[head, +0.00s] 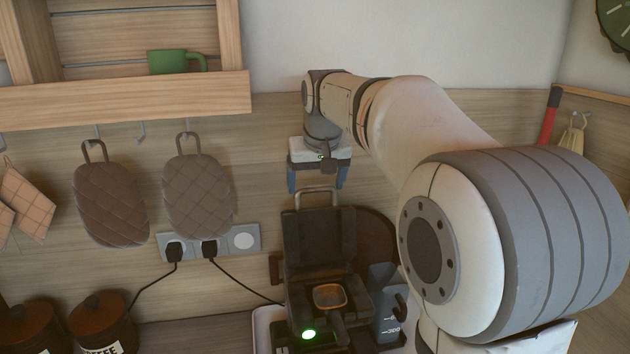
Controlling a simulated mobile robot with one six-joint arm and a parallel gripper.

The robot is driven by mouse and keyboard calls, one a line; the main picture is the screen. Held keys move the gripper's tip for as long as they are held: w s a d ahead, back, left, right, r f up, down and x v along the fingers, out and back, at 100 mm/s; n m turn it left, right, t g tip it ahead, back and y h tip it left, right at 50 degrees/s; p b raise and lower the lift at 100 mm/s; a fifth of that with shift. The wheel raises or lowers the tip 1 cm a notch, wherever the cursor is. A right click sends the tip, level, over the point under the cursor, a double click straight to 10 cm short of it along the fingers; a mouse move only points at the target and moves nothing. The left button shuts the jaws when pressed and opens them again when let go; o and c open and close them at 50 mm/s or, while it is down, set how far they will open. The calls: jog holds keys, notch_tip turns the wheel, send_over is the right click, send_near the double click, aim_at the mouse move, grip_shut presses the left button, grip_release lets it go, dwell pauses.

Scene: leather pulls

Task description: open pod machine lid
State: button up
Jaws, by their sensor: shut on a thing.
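The dark pod machine (362,328) stands on the counter at the bottom centre, with a green light lit on its front. Its lid (320,238) stands raised, roughly upright at the back, and the square pod opening (330,295) below it is uncovered. A pale metal loop handle (316,189) is at the lid's top edge. My gripper (317,181) points down over this handle, with one blue finger on each side of it, and is shut on it. The exact contact is too small to see clearly.
A grey measuring jug (384,300) stands close to the machine's right. Two quilted mitts (198,195) hang on the left, above brown canisters (98,318). Plugs and cords (209,249) run from the wall socket towards the machine. A shelf with a green mug (170,61) is upper left.

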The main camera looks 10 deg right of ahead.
jog(key=shift+c, duration=1.1)
jog(key=s+b, duration=0.1)
jog(key=b, duration=0.1)
jog(key=shift+f+t+b, duration=0.2)
jog(key=shift+t+b, duration=0.15)
jog(key=shift+t, duration=0.05)
jog(key=s+b, duration=0.1)
jog(key=b, duration=0.1)
jog(key=s+r+t+b, duration=0.1)
jog(key=shift+s+t+b, duration=0.3)
jog(key=shift+s+b, duration=0.1)
jog(key=o, duration=1.3)
jog(key=v, duration=0.8)
